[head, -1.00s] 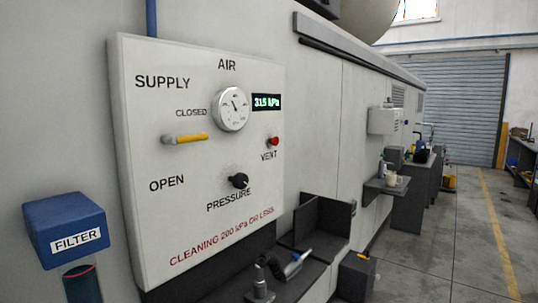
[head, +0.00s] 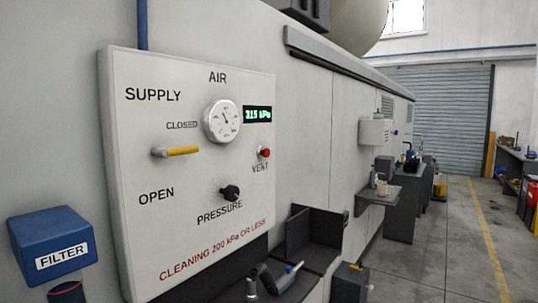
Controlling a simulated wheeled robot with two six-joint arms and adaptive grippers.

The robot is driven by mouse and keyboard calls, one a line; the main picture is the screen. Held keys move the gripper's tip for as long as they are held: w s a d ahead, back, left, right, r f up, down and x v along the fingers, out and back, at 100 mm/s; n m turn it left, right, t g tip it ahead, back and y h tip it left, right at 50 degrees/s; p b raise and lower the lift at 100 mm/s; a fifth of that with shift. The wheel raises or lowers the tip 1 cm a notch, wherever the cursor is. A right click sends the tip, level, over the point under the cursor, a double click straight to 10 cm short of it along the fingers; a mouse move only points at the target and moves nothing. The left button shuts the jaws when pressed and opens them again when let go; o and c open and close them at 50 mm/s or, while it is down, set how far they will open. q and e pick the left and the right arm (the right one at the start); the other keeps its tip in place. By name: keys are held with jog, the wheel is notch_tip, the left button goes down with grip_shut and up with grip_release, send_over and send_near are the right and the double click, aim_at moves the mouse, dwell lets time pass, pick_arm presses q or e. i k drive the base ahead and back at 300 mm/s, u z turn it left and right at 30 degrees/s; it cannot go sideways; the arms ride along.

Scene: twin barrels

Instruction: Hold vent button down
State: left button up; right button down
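The red vent button (head: 265,153) sticks out at the right side of the white air panel (head: 120,225), above the word VENT. Nothing touches it. A round gauge (head: 222,121) sits up and left of it, and a green display (head: 257,114) above it reads 315 kPa. The black pressure knob (head: 230,193) is below and left of the button. The yellow supply lever (head: 182,151) lies nearly level, between the words CLOSED and OPEN. Neither of my grippers shows in the head view.
A blue filter box (head: 52,232) stands left of the panel. A grey shelf (head: 378,197) juts from the wall farther right. The floor aisle (head: 450,255) at the right is clear.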

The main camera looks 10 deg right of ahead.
aim_at(266, 152)
jog(key=z, duration=0.45)
jog(key=k, duration=0.55)
jog(key=z, duration=0.6)
jog(key=i, duration=1.05)
jog(key=u, duration=1.3)
jog(key=i, duration=0.65)
jog(key=u, duration=0.7)
